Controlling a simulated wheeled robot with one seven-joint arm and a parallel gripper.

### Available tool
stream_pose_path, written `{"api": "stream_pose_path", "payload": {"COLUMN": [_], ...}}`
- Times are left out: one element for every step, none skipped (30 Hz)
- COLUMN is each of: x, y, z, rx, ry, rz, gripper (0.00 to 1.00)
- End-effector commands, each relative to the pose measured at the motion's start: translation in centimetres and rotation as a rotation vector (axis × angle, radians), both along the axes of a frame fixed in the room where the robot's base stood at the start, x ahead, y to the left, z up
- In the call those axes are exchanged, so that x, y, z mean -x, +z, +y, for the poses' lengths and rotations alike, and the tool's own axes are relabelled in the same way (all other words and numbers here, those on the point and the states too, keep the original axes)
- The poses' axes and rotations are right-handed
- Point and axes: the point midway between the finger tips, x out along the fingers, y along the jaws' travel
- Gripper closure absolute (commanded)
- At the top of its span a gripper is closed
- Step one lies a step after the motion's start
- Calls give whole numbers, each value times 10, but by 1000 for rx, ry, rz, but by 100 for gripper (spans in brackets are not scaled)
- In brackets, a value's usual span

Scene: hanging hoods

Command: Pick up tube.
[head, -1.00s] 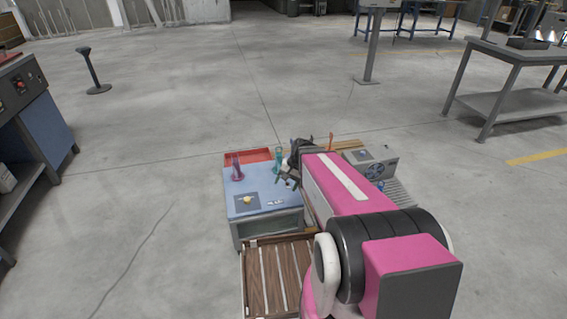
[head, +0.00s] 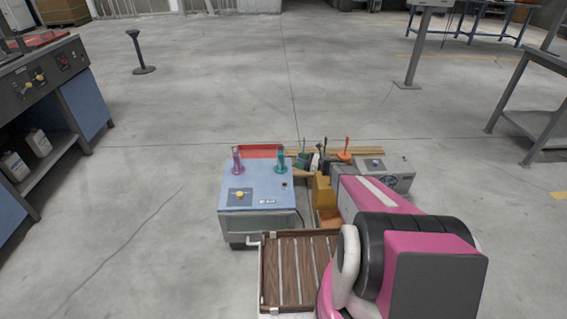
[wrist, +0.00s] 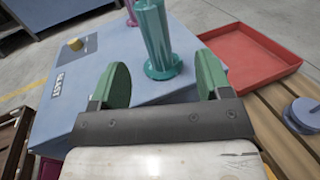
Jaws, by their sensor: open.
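A teal tube (head: 281,162) with a wide flared base stands upright on the blue box (head: 260,181), near its far right corner. A purple tube (head: 238,161) stands at the far left of the same top. In the wrist view my gripper (wrist: 162,68) is open, with its two green pads apart. The teal tube (wrist: 154,30) shows between and beyond the pads, with clear space on both sides of its base. I see nothing held. In the head view my gripper is hard to make out past my arm.
A yellow knob (head: 239,195) sits on the box top. A red tray (head: 262,151) lies behind the box. A grey machine (head: 388,174) and a yellow block (head: 323,192) stand to the right. A slatted wooden rack (head: 300,265) lies in front.

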Motion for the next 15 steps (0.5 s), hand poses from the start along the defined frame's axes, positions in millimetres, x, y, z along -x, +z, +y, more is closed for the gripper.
{"api": "stream_pose_path", "payload": {"x": [-2, -3, -4, -6, -7, -9, -11, -12, -13, -14, -15, -15, -15, -15, -16], "y": [0, 0, 0, 0, 0, 0, -1, -1, -1, -1, -1, -1, -1, -1, -2], "z": [6, 9, 15, 19, 24, 29, 34, 38, 43, 45, 47, 49, 50, 51, 53], "rx": [1, 1, 3, 3, 3, 3, 4, 4, 4, 3, 3, 3, 3, 4, 4], "ry": [1, 1, 2, 3, 4, 4, 3, 3, 3, 3, 2, 2, 2, 2, 2], "rz": [-1, -1, -1, -1, -1, -2, -2, -2, -2, -2, -2, -2, -2, -2, -2], "gripper": [29, 29, 29, 29, 29, 29, 29, 29, 29, 29, 29, 29, 29, 29, 29]}}
